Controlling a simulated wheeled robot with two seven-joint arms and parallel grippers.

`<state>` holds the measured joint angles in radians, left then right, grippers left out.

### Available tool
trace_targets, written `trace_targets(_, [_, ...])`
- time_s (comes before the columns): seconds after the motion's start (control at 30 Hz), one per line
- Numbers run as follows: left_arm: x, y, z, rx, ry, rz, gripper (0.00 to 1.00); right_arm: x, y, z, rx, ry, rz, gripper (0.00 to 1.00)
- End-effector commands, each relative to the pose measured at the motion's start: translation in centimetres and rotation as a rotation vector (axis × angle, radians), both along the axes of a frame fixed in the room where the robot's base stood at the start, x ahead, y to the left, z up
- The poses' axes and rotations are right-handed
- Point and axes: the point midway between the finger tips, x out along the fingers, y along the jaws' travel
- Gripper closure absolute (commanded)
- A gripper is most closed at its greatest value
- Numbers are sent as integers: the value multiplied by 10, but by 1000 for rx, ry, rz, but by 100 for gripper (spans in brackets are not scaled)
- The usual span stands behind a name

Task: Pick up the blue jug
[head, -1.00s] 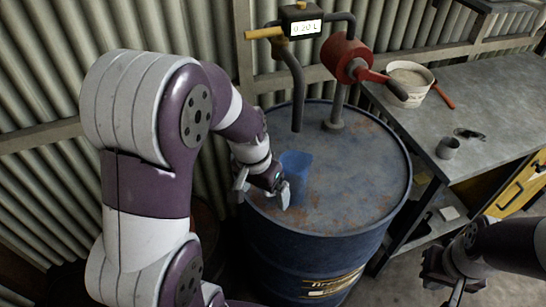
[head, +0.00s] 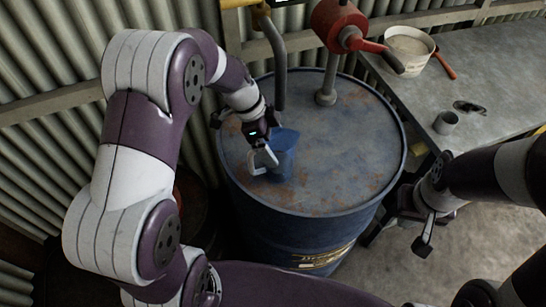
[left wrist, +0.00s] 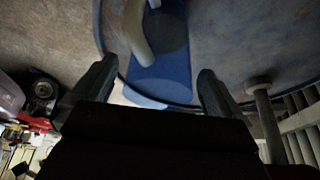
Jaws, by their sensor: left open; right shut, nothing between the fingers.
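The blue jug (head: 284,143) stands upright on the top of the blue drum (head: 330,175), towards its left side. My left gripper (head: 262,160) is open at the jug, with a pale finger in front of its lower left part. In the left wrist view the jug (left wrist: 168,78) lies ahead, between the lines of the two open fingers (left wrist: 157,72). A pale curved piece overlaps it there; I cannot tell whether it is the handle. Contact is not clear. My right gripper (head: 425,228) is shut and empty, right of the drum.
A grey spout pipe (head: 278,75) hangs behind the jug. A red hand pump (head: 338,25) stands on a post at the drum's back. The grey bench (head: 480,85) at the right holds a white tub (head: 408,48) and a small grey cup (head: 446,122). The drum's right half is clear.

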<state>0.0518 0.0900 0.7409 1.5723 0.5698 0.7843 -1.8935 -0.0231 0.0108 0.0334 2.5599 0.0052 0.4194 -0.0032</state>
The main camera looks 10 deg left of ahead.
Motion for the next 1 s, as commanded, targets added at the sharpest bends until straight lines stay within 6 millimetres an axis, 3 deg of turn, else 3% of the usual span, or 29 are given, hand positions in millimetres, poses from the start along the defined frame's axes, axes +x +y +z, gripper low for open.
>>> trace_targets(0.03, [0, -4, -5, -1, 7, 0, 0, 0, 0, 10, 0, 0, 0, 100])
trace_targets(0.2, [3, -12, -29, 0, 1, 0, 0, 0, 0, 12, 0, 0, 0, 100])
trace_targets(0.4, [4, -12, -31, 0, -1, 1, 0, 0, 0, 11, 0, 0, 0, 100])
trace_targets(0.43, [4, -12, -31, 0, -1, 1, 3, 0, 0, 11, 0, 0, 0, 100])
trace_targets(0.6, [3, -12, -31, 0, -1, 1, 58, 0, 0, 11, 0, 0, 0, 100])
trace_targets(0.63, [4, -12, -31, 0, -1, 2, 58, 0, 0, 11, 0, 0, 0, 100])
trace_targets(0.67, [4, -12, -31, 0, -1, 2, 64, 0, 0, 11, 0, 0, 0, 100])
trace_targets(1.0, [7, -16, -23, 0, -2, 3, 64, 0, 0, 15, 0, 0, 0, 100])
